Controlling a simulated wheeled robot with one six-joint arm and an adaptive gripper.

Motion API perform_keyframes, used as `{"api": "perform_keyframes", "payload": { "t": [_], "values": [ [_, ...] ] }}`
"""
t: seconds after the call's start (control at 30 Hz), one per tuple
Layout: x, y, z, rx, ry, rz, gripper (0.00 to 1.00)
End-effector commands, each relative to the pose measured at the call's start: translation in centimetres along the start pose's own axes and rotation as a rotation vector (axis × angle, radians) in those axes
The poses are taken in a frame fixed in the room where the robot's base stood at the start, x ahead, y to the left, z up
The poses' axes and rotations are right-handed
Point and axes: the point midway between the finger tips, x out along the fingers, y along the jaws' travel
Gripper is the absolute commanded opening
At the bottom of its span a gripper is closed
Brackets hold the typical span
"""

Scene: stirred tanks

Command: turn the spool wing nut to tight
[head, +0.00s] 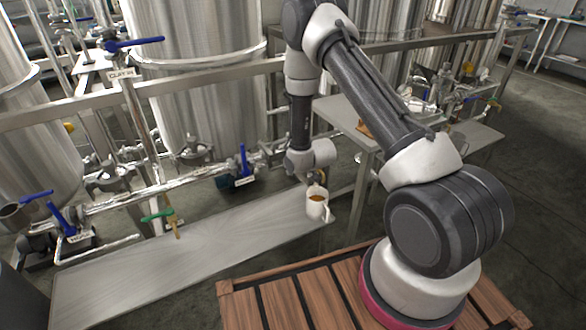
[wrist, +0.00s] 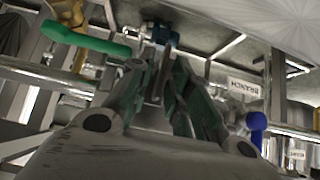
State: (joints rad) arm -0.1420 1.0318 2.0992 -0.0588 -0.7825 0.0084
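My gripper (wrist: 157,68) shows in the wrist view with its two dark green-grey fingers spread apart. A narrow metal piece (wrist: 165,62) stands in the gap between the fingertips, and below it is a pale metal part. The piece may be the spool wing nut, but I cannot tell for sure. I see no clear grip on it. Clamped pipe fittings (head: 196,150) sit along that line.
Blue valve handles (head: 243,160) and a green handle (head: 158,215) stick out from the pipes. The wrist view shows a green handle (wrist: 85,38), a blue handle (wrist: 257,122) and a BRANCH label (wrist: 243,87).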

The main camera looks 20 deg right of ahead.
Motion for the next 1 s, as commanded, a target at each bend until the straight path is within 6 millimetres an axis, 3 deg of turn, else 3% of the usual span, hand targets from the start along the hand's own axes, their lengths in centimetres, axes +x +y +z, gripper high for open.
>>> {"api": "perform_keyframes", "payload": {
  "t": [0.37,0.47,0.8,1.0],
  "values": [
    [-0.5,-0.1,0.2,-0.001,-0.005,0.000,0.28],
    [-1.7,0.0,0.2,-0.001,-0.005,0.000,0.28],
    [-9.1,0.0,0.1,-0.001,-0.004,0.000,0.28],
    [-11.6,0.0,0.1,0.000,-0.003,0.000,0.28]
  ]
}}
